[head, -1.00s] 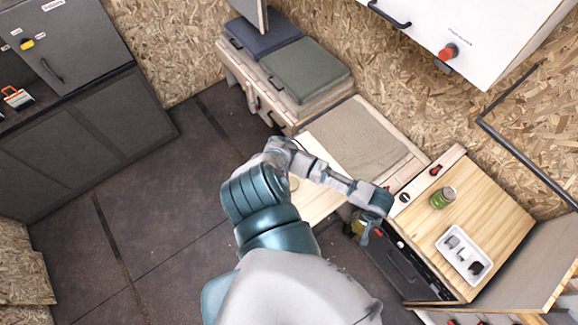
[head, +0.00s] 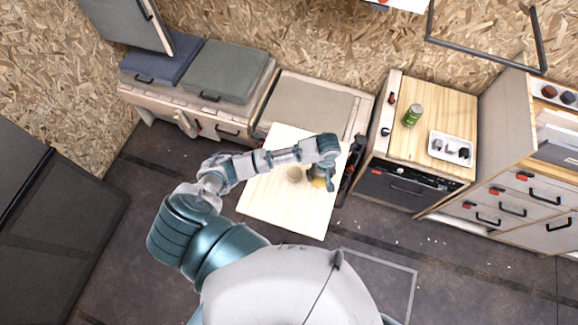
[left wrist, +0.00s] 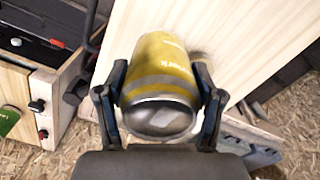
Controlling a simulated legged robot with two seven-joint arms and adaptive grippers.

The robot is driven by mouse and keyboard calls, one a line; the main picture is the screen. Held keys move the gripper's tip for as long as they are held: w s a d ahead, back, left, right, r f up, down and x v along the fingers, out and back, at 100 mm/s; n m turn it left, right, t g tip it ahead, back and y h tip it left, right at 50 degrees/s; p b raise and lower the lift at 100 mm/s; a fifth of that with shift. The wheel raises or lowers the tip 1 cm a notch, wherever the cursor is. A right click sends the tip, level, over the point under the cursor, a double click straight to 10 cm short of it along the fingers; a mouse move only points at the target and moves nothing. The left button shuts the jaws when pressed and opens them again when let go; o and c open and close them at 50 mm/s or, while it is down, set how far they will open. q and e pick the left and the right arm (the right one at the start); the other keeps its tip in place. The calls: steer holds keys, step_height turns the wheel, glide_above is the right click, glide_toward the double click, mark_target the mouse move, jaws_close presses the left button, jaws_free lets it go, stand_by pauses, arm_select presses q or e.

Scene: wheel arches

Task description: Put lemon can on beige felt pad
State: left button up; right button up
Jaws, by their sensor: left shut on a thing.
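My left gripper (head: 322,178) is shut on a yellow can with a grey band, the lemon can (head: 317,183). The can also shows between the two fingers in the left wrist view (left wrist: 160,75), its metal end towards the camera. It is over the right part of a pale wooden table (head: 285,212); I cannot tell whether it touches the top. A small round beige disc, which looks like the beige felt pad (head: 294,174), lies on the table just left of the can. My right gripper is not in view.
A wooden counter (head: 440,100) at right carries a green can (head: 412,115) and a white tray (head: 451,147) with small items. A bench with a beige cushion (head: 310,105) stands behind the table. The table's front part is clear.

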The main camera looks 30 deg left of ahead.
arm_select(q)
steer(key=a+f, duration=0.1)
steer(key=a, duration=0.2)
steer(key=a+f, duration=0.2)
steer(key=a, duration=0.2)
steer(key=a+f, duration=0.1)
steer(key=a, duration=0.2)
steer(key=shift+a+f+p, duration=0.2)
steer(key=shift+a+p, duration=0.15)
steer(key=shift+d, duration=0.25)
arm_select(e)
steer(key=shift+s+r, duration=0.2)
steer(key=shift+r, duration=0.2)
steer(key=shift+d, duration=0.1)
arm_select(q)
steer(key=o, duration=1.5)
steer(key=shift+d, duration=0.1)
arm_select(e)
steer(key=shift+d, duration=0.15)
arm_select(q)
steer(key=shift+a, duration=0.2)
